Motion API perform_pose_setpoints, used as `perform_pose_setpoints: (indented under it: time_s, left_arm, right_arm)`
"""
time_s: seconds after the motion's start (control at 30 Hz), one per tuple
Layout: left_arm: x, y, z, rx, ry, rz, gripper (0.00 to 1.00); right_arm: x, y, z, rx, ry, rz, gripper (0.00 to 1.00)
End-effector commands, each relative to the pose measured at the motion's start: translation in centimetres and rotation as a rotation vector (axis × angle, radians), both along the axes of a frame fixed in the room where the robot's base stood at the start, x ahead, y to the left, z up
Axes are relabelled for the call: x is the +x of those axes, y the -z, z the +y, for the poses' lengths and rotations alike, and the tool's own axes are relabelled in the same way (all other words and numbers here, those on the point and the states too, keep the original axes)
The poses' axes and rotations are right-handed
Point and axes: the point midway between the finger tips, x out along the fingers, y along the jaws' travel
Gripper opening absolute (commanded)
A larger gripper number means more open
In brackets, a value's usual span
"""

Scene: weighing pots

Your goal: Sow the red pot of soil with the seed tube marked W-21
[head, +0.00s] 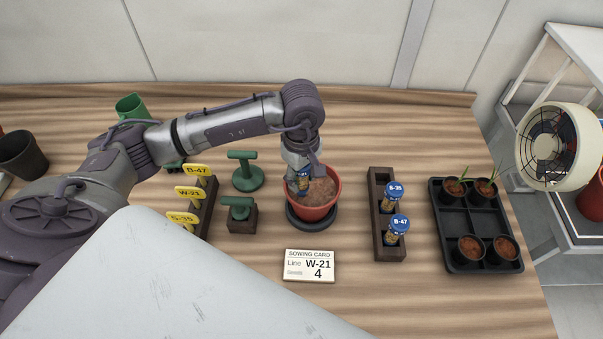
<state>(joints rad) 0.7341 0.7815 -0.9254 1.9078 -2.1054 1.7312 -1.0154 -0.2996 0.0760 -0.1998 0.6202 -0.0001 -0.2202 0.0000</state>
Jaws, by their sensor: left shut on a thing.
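The red pot (321,207) of brown soil stands on a dark round base (318,226) near the middle of the table. My left gripper (300,183) points down over the left part of the pot's mouth. It is shut on a small tube with a blue cap (304,175), mostly hidden by the fingers; its marking cannot be read. A dark wooden rack (385,250) to the right holds a tube marked S-35 (394,191) and a tube marked B-47 (398,224); its far slot is empty. My right gripper is not in view.
A sowing card (309,265) reading W-21 lies in front of the pot. Yellow tags (189,192) stand in a block at left, beside green-handled tools (246,178). A black tray (451,232) with small pots and a fan (556,147) are at right.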

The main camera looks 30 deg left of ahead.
Motion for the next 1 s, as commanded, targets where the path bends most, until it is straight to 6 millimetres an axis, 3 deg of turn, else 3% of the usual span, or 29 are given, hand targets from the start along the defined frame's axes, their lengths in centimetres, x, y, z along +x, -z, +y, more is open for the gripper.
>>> perform_pose_setpoints:
  time_s: [1.0]
  left_arm:
    - [-0.01,0.57,0.01,0.000,0.000,0.000,0.16]
  right_arm:
    - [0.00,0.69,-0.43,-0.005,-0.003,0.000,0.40]
